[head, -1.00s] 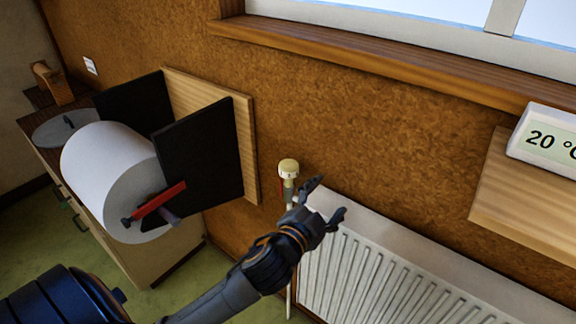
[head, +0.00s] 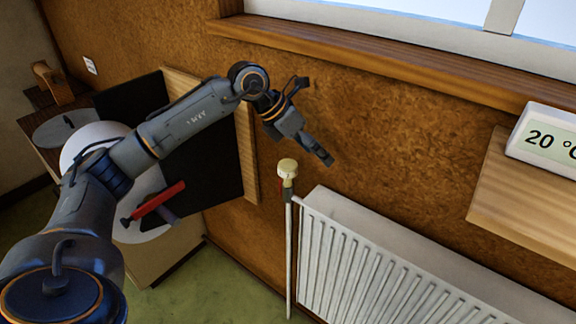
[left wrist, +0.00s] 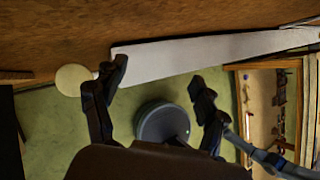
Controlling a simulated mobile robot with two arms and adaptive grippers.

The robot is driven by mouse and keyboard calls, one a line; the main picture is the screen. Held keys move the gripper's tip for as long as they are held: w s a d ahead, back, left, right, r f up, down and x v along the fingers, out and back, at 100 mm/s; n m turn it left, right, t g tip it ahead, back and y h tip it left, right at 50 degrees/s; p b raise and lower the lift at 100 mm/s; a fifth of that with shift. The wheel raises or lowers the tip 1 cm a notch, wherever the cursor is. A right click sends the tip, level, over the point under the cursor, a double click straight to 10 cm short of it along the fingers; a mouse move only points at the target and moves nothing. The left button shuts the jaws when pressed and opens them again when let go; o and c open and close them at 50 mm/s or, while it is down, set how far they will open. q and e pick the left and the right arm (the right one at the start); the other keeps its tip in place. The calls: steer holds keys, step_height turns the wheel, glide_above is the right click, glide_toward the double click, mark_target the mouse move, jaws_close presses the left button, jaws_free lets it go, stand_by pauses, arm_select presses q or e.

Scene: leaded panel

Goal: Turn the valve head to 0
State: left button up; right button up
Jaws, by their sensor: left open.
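The cream valve head (head: 288,167) sits on top of a thin white pipe at the left end of the white radiator (head: 370,262). Its markings are too small to read. My left gripper (head: 315,121) is open and empty, above and slightly right of the valve head, with its lower finger nearest to it. In the left wrist view the valve head (left wrist: 72,79) shows as a pale disc just left of the left finger, outside the gap between the fingers (left wrist: 158,75). I see no contact. My right gripper is not in view.
A wooden window sill (head: 370,65) runs above. A white display (head: 545,140) reading 20 °C stands on a wooden shelf (head: 500,195) at the right.

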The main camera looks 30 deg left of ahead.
mark_target(287, 164)
arm_select(q)
steer(key=s+a+r+n+y, duration=0.15)
steer(key=a+y, duration=0.25)
steer(key=a, duration=0.7)
steer(key=shift+g, duration=0.4)
steer(key=p+x, duration=0.3)
steer(key=x, duration=1)
steer(key=shift+w+a+f, duration=0.1)
steer(key=shift+a+f, duration=0.05)
steer(key=shift+f, duration=0.1)
steer(key=shift+c, duration=0.2)
steer(key=c, duration=1.1)
